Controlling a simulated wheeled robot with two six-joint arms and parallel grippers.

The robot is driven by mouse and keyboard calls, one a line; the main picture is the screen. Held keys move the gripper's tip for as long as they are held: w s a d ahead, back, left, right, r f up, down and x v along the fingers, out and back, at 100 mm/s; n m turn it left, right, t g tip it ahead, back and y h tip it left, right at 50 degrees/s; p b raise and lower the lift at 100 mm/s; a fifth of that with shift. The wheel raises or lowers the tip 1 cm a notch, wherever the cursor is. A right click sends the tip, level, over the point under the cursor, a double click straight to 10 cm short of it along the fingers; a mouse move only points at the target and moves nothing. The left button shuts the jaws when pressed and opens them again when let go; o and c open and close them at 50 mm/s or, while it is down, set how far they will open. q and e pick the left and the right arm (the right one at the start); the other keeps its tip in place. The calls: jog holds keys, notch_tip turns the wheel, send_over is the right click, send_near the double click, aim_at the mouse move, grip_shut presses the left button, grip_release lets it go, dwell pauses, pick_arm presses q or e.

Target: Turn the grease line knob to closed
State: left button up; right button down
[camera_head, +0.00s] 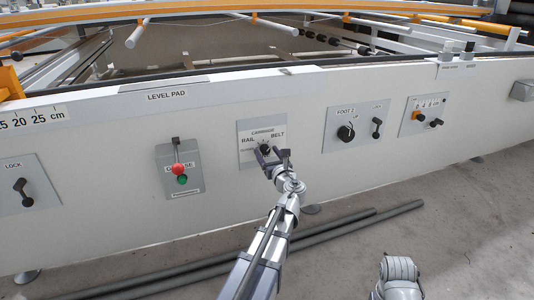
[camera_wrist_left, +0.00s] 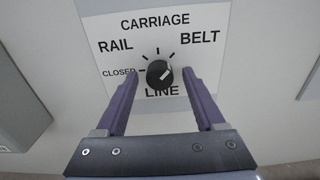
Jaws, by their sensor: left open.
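The grease line knob (camera_wrist_left: 159,72) is a round black knob with a white mark on a white label plate (camera_wrist_left: 205,20). The plate reads CARRIAGE, RAIL, BELT, LINE and CLOSED, with CLOSED to the knob's left. The white mark slants on the knob's right side, towards the BELT side, not at CLOSED. In the head view the knob (camera_head: 265,148) is partly hidden by my left gripper (camera_head: 271,153). In the left wrist view the left gripper (camera_wrist_left: 162,77) is open, its purple fingers either side of the knob with gaps. My right gripper does not show.
A box with red (camera_head: 178,169) and green buttons is left of the plate. The FOOT 2 panel (camera_head: 357,124) and a switch panel (camera_head: 424,115) are to the right. Grey pipes (camera_head: 340,226) lie on the floor below. A lock lever (camera_head: 23,191) is far left.

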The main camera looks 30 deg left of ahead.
pick_arm(q)
jog(key=shift+w+a, duration=0.2)
jog(key=shift+a, duration=0.05)
jog(key=shift+c, duration=0.3)
grip_shut()
